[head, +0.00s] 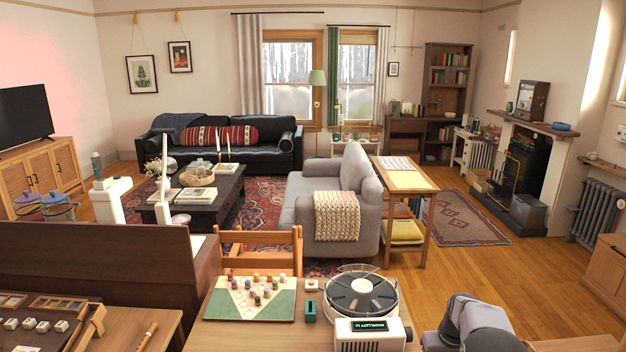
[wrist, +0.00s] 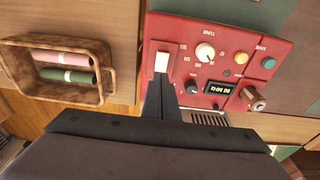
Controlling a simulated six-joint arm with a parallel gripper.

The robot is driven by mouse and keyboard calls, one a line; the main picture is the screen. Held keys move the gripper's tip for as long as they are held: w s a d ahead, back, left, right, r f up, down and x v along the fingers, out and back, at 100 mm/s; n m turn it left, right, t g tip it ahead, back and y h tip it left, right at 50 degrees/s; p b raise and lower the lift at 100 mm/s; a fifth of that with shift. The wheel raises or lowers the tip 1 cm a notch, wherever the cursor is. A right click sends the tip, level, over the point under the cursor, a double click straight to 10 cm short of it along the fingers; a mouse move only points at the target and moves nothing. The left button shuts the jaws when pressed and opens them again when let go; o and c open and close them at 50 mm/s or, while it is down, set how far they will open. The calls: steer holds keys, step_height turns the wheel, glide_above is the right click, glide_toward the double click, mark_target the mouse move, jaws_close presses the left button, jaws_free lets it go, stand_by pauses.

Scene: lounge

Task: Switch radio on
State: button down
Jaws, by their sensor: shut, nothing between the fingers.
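The radio (wrist: 225,75) is a red panel in the wrist view, seen turned round. It has a white rocker switch (wrist: 162,62) at its left edge, a white tuning knob (wrist: 205,52), smaller dark knobs, a yellow and a teal button, and a metal knob (wrist: 254,98). Its dark display (wrist: 219,95) shows pale characters, seemingly "96 MHz". My gripper (wrist: 161,78) is shut and empty, its fingertips just below the white switch in the picture. I cannot tell whether they touch it. The radio and the fingertips do not show in the head view.
A brown tray (wrist: 104,70) with pink and green rolls lies left of the radio in the wrist view. In the head view, a round-topped white device (head: 372,336) and a green-and-white game board (head: 268,308) stand on the front table. Wooden floor (head: 470,275) is open at right.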

step_height(320, 180, up, 4)
steer(key=shift+r+p, duration=0.2)
steer(key=shift+p, duration=1)
